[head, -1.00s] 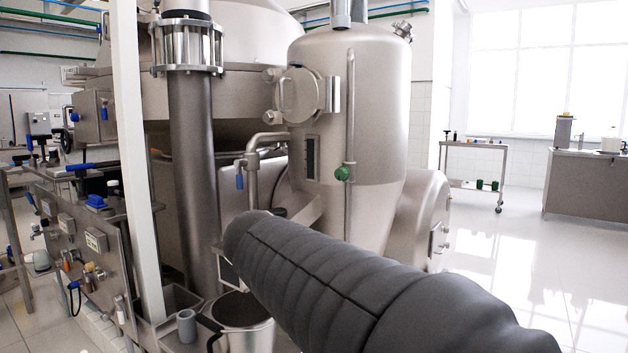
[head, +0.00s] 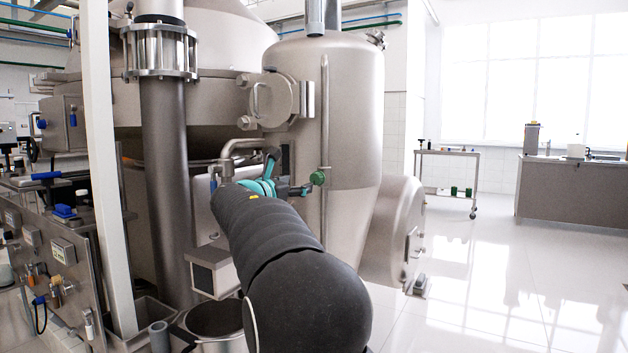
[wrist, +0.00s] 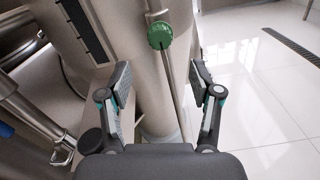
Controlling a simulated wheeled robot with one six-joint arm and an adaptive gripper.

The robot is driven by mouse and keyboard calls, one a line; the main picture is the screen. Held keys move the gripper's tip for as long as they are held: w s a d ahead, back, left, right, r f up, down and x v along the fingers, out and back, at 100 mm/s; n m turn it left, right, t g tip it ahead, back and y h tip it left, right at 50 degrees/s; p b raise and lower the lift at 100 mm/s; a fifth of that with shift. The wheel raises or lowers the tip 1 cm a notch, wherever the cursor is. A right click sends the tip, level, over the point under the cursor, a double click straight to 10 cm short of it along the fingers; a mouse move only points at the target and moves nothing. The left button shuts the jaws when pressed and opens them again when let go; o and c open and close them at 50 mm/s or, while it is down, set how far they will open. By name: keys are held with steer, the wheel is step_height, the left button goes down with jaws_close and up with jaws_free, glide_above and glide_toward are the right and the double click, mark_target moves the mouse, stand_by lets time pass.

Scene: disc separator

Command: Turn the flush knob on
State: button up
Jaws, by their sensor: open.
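A green round knob (head: 318,178), which I take to be the flush knob, sits on a thin vertical pipe (head: 325,110) in front of the steel tank (head: 358,110). In the wrist view the knob (wrist: 160,36) is near the top centre, beyond the fingertips and between their lines. My gripper (wrist: 160,80) is open and empty, with one finger on each side of the pipe in the picture. In the head view my gripper (head: 300,188) is small, just left of the knob and partly hidden by my dark arm. I see no contact with the knob.
A bent steel pipe (head: 232,150) runs close to the left of my gripper. A slotted dark gauge plate (wrist: 85,28) is left of the knob in the wrist view. A white post (head: 105,180) and control panel (head: 62,250) stand at left.

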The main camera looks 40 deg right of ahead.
mark_target(314, 179)
steer(key=p+x, duration=0.1)
steer(key=x, duration=0.9)
steer(key=shift+w+d, duration=0.15)
steer(key=shift+d, duration=0.1)
steer(key=c, duration=1.1)
steer(key=shift+c, duration=0.2)
